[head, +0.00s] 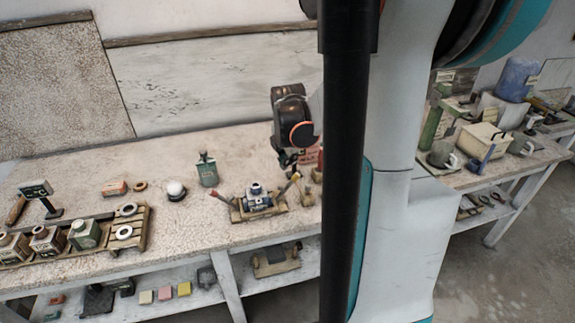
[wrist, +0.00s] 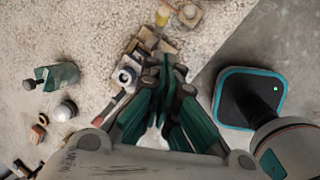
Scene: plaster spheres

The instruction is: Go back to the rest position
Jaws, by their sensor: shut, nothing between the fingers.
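My gripper (wrist: 172,70) points down over the workbench in the wrist view, its teal fingers closed together with nothing seen between them. In the head view my wrist hangs over the bench beside my arm, and the fingertips are hard to make out. Under it stands a small wooden tray (head: 258,213) holding a blue and white item (head: 257,197). This item also shows in the wrist view (wrist: 126,76), just left of the fingers. A white ball (head: 175,189) sits on a dark base to the left; it also shows in the wrist view (wrist: 65,111).
Several jars (head: 84,234) and a pallet with rings (head: 126,222) fill the left end. A lower shelf (head: 200,296) holds coloured blocks. A second bench (head: 522,158) at right carries mugs and a bin. Bare bench lies at the back left.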

